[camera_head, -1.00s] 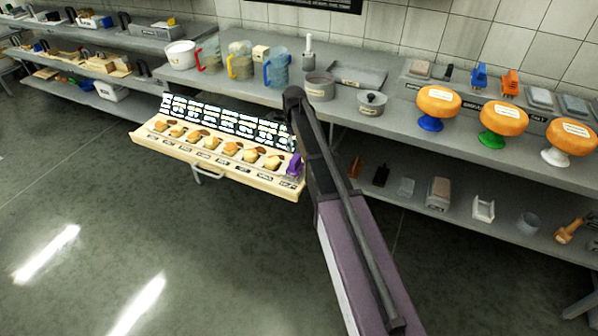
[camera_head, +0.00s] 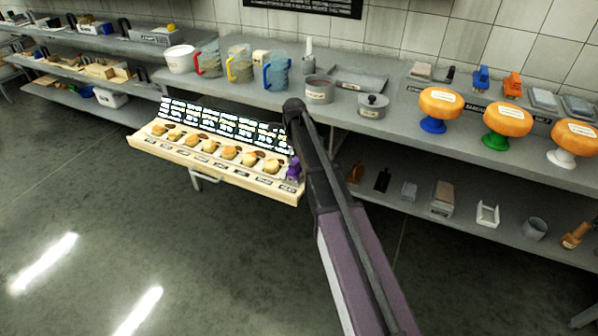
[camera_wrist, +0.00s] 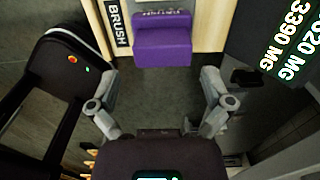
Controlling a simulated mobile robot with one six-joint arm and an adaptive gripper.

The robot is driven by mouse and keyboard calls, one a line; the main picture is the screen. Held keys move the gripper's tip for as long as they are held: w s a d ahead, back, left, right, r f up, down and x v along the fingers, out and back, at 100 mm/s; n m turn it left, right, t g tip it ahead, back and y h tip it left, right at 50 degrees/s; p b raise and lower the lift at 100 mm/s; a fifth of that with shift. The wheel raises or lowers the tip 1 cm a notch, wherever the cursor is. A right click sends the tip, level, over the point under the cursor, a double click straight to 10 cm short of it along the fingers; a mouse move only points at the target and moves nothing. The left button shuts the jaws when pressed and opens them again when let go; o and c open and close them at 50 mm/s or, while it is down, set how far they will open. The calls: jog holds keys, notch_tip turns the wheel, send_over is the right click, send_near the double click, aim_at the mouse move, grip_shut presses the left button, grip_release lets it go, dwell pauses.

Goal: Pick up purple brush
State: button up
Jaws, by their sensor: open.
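The purple brush (camera_head: 293,170) lies at the right end of a cream tray (camera_head: 215,181), which juts out below the counter; my arm partly covers the brush in the head view. In the wrist view the purple brush (camera_wrist: 163,42) appears at the upper middle, beside a "BRUSH" label (camera_wrist: 118,22). My gripper (camera_wrist: 160,88) is open and empty, its two fingers spread left and right below the brush in the picture. The brush is beyond the fingertips, not between them. The gripper itself is hidden in the head view.
Small cheese pieces (camera_head: 228,153) line the tray, with a lit weight display (camera_head: 225,127) behind them. Jugs (camera_head: 240,64), pots (camera_head: 320,89) and cheese wheels on coloured stands (camera_head: 440,102) fill the counter. A lower shelf (camera_head: 465,213) holds small items. The floor in front is clear.

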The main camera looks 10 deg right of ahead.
aim_at(295, 161)
jog(key=shift+f+b, duration=2.6)
jog(key=c, duration=1)
